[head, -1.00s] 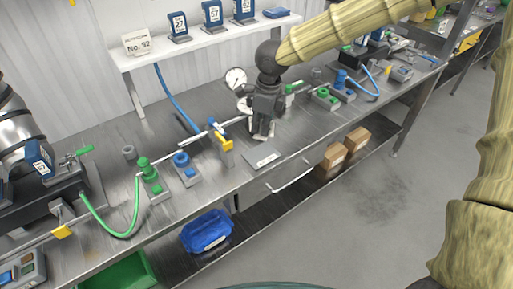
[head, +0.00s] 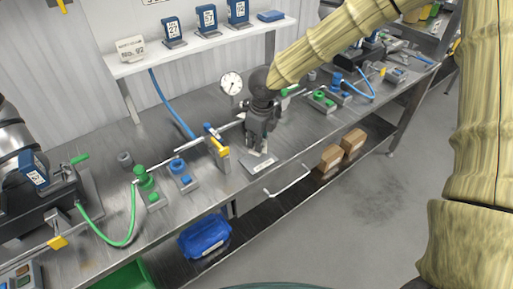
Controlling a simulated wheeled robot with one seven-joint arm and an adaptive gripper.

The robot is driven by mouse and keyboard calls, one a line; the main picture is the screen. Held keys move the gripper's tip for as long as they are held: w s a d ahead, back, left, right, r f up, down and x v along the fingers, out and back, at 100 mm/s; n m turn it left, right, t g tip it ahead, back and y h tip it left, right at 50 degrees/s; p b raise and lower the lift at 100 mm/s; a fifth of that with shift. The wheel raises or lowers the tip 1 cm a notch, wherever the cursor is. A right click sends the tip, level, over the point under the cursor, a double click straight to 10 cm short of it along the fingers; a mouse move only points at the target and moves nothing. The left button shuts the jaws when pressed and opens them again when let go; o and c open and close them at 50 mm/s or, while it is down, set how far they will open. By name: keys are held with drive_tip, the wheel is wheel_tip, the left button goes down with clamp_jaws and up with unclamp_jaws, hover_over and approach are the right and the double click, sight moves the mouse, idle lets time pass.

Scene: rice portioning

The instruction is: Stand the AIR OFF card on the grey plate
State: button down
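The grey plate (head: 257,166) lies flat near the front edge of the bench, with a small pale label on it. My gripper (head: 259,150) points down just behind and above the plate.
A yellow-handled valve (head: 221,151) stands close left of my gripper, with a round gauge (head: 231,84) behind. Blue (head: 180,168) and green (head: 145,178) fittings stand further left. A shelf (head: 190,48) holds several blue cards and a cream sign (head: 131,48).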

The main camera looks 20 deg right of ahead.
drive_tip(key=shift+f, duration=1.4)
drive_tip(key=shift+f, duration=0.1)
drive_tip(key=c, duration=1.6)
unclamp_jaws()
drive_tip(key=shift+c, duration=0.2)
drive_tip(key=r, duration=0.8)
drive_tip(key=s+d+r, duration=0.1)
drive_tip(key=r, duration=0.3)
drive_tip(key=shift+r+b, duration=0.1)
drive_tip(key=shift+b, duration=0.25)
drive_tip(key=shift+s+d, duration=0.1)
